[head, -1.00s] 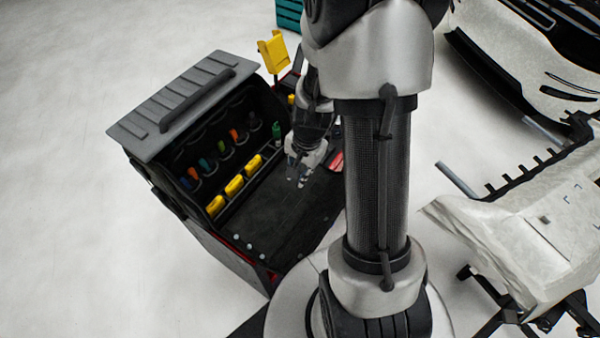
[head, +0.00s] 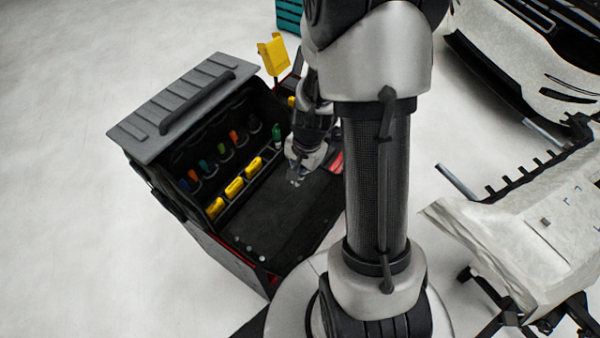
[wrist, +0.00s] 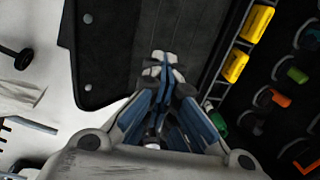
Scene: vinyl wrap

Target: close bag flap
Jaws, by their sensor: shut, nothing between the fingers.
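The black tool bag (head: 190,232) stands open left of my arm in the head view, with a grey ribbed lid (head: 150,118) on top. Its dark flap (head: 275,222) lies folded down in front of the tool pockets, with several pale snaps along one edge. In the wrist view the flap (wrist: 112,55) fills the upper middle, with snaps along its left edge. My gripper (head: 295,181) is over the flap near its far end, pointing down. Its fingertips (wrist: 160,66) are together and empty in the wrist view. I cannot tell whether they touch the flap.
Yellow-handled tools (head: 234,188) and several coloured handles sit in the bag's pockets. A yellow holder (head: 273,53) stands behind the bag. A white panel on a stand (head: 530,222) and a car (head: 530,55) are at right. The floor at left is clear.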

